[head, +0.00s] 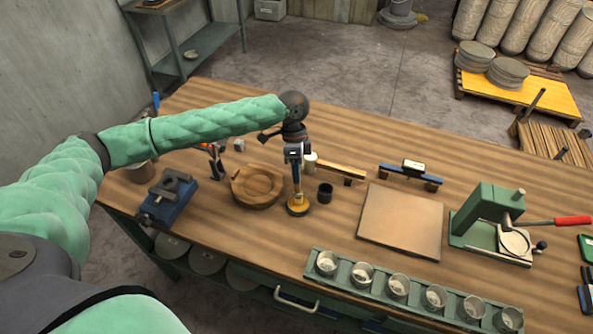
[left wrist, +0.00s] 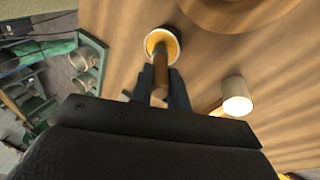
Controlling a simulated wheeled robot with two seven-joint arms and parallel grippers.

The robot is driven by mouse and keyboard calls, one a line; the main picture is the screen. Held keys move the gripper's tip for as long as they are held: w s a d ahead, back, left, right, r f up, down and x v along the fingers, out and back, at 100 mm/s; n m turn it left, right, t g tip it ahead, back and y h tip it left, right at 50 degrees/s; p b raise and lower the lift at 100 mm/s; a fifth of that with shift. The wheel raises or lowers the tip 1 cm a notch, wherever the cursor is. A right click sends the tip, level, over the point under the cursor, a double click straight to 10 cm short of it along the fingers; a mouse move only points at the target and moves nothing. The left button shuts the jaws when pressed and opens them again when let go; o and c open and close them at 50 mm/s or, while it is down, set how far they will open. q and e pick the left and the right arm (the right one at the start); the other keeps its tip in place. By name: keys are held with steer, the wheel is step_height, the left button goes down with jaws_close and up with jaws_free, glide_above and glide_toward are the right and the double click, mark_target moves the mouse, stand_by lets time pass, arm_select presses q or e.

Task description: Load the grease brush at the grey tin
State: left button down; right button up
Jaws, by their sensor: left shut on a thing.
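The grey tin (head: 298,206), with yellow grease inside, stands on the workbench right of the round wooden piece. It also shows in the left wrist view (left wrist: 162,44), its mouth facing the camera. My left gripper (head: 294,155) is above the tin, shut on the grease brush (head: 297,182). The brush points down, and its brown handle shows between the fingers in the left wrist view (left wrist: 160,78). Its lower end is at the mouth of the tin; the bristles are hidden, and I cannot tell how deep they are. My right gripper is not in view.
A round wooden piece (head: 258,186) and a blue vise (head: 169,198) are to the left. A flat board (head: 402,222), a green press (head: 490,220) and a rack of cups (head: 411,297) are to the right.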

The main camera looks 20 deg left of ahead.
arm_select(q)
steer(key=shift+f, duration=0.1)
steer(key=shift+s, duration=0.1)
steer(key=shift+r+p, duration=0.8)
steer(key=shift+p, duration=0.15)
step_height(320, 180, up, 3)
steer(key=p, duration=0.3)
steer(key=shift+r, duration=1.25)
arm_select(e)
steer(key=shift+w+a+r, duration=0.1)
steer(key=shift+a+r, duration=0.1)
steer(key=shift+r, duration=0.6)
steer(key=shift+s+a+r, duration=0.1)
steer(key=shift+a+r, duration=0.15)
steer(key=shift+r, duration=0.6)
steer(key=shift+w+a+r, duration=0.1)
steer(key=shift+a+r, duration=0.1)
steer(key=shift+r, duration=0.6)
